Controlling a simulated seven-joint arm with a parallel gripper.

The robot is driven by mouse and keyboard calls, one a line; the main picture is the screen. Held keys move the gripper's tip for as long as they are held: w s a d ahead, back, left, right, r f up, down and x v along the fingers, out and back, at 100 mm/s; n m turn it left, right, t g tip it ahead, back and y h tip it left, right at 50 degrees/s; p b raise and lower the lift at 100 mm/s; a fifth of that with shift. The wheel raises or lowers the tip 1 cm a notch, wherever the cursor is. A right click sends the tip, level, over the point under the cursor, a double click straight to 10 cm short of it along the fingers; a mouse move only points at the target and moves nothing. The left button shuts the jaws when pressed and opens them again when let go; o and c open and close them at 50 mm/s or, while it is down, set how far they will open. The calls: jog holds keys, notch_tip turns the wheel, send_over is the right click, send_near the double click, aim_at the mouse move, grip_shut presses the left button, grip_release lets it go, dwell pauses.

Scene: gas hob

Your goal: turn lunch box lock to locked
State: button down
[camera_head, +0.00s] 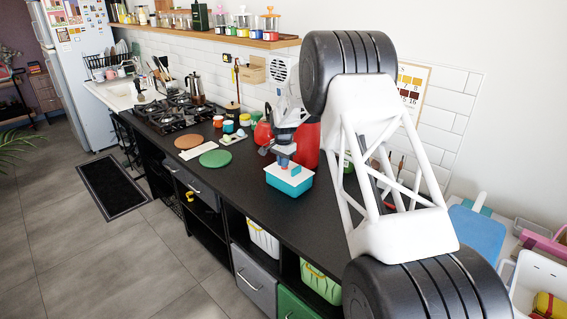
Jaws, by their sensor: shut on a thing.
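The lunch box (290,184) is a small teal box with a white lid, standing on the black counter near its front edge. A blue piece (284,162), which looks like its lock, stands on top of the lid. My gripper (283,157) reaches down over the box and is shut on this blue piece. The fingertips are small and partly hidden in this view, and I cannot tell the lock's exact angle.
A red object (307,147) stands right behind the box. A green round mat (215,158) and a brown round mat (188,142) lie to the left. The gas hob (178,115) is farther back. The black counter (235,190) is clear left of the box.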

dwell(0.3)
jog(key=c, duration=1.2)
grip_release()
jog(key=shift+r, duration=0.1)
notch_tip(320, 180, up, 7)
jog(key=shift+f, duration=0.1)
jog(key=shift+r, duration=0.45)
